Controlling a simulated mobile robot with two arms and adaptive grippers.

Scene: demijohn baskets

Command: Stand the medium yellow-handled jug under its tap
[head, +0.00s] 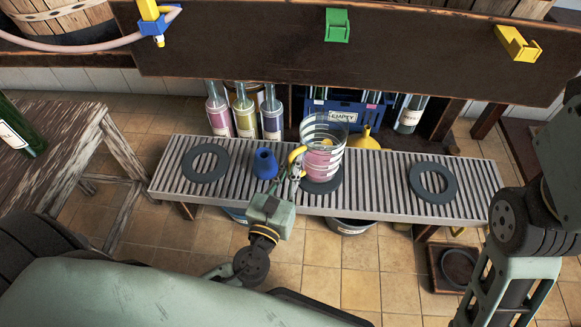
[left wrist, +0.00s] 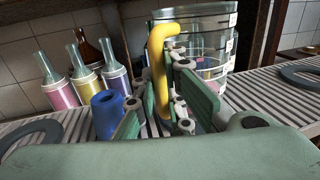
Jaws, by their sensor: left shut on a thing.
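The clear jug with a yellow handle (head: 331,134) is upright over the middle dark ring (head: 322,188) of the slatted bench. I cannot tell whether its base touches the ring. The jug also shows in the left wrist view (left wrist: 212,40), its yellow handle (left wrist: 157,62) between my fingers. My left gripper (head: 296,169) is shut on that handle, on the jug's left side. A green tap (head: 338,26) is on the dark board behind and above the jug. A yellow tap (head: 518,43) is at the right, and a blue-and-yellow one (head: 154,24) at the left. My right gripper is out of view.
A blue cone-shaped piece (head: 265,164) stands on the bench (head: 385,197) just left of the jug. Left ring (head: 190,163) and right ring (head: 455,186) are bare. Several bottles (head: 243,115), a blue crate (head: 368,121) and a yellow funnel (head: 366,141) are behind the bench.

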